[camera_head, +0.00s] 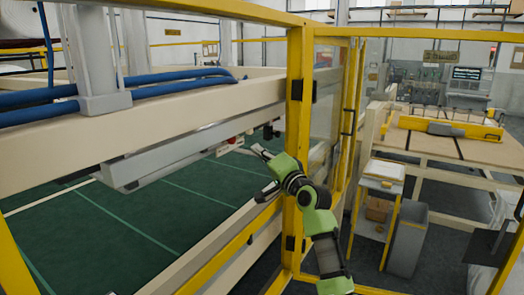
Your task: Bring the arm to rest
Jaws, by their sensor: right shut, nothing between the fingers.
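My right gripper (263,152) shows near the middle of the head view, at the end of a green and grey arm that comes up from the bottom. It is shut, and nothing shows between its fingers. It is raised in front of the yellow frame post (300,100), over the edge of the green surface. From this view I cannot tell how far it is from the post. My left gripper is not in view.
A beige machine beam (190,124) with blue hoses (150,78) spans the left above a green floor (130,215). A clear panel door in a yellow frame stands right of the post. A grey bin (407,243) and a small stand (380,187) are at the right.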

